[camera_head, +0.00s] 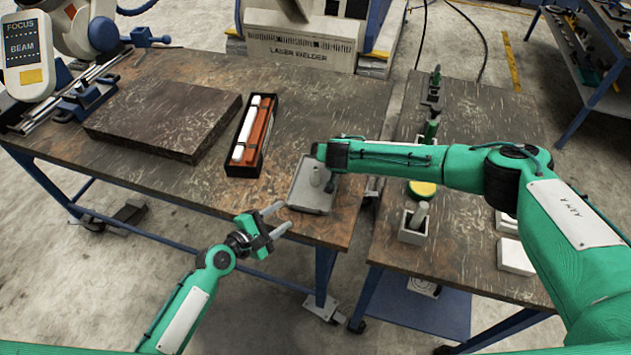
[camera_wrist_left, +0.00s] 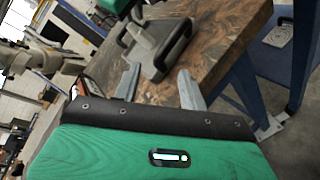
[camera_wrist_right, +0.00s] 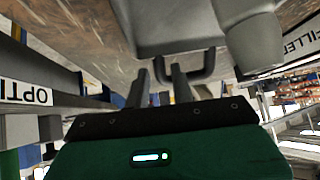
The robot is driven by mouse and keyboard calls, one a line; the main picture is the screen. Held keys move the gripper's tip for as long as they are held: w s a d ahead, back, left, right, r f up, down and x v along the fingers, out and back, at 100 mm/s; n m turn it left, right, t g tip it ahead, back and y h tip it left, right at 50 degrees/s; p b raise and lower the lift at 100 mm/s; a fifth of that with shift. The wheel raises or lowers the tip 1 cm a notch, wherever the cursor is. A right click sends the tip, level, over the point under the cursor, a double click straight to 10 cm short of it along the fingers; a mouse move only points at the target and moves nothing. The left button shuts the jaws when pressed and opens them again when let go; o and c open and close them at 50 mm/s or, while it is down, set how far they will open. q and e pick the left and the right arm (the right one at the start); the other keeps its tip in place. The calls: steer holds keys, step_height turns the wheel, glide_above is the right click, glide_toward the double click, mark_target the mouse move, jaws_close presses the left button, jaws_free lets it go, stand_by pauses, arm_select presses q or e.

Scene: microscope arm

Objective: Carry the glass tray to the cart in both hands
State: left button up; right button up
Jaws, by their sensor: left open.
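The grey glass tray (camera_head: 297,190) lies at the front right corner of the brown table, with a small pale upright piece (camera_head: 317,174) on it. A dark handle (camera_wrist_left: 180,40) shows on its side in the left wrist view. My left gripper (camera_head: 281,218) is open and empty, just off the tray's near left corner and the table's front edge. My right gripper (camera_wrist_right: 168,66) is at the tray's other handle (camera_wrist_right: 208,66), its fingers close together around the bar. In the head view my right wrist hides this grip. The wheeled cart (camera_head: 463,275) stands right of the table.
A black case (camera_head: 243,168) with red and white bars lies left of the tray, and a dark slab (camera_head: 165,115) farther left. The cart top holds a grey box (camera_head: 413,233), a yellow-topped round item (camera_head: 422,188) and white blocks (camera_head: 515,257). A narrow gap separates table and cart.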

mark_target(291, 209)
arm_select(q)
steer(key=shift+x, duration=2)
arm_select(e)
steer(key=shift+x, duration=1.95)
arm_select(q)
steer(key=shift+c, duration=0.4)
arm_select(e)
steer(key=shift+c, duration=0.4)
arm_select(q)
steer(key=c, duration=0.4)
arm_select(e)
steer(key=c, duration=0.4)
arm_select(q)
steer(key=shift+r, duration=0.1)
jaws_close()
arm_select(e)
steer(key=shift+r, duration=0.1)
jaws_close()
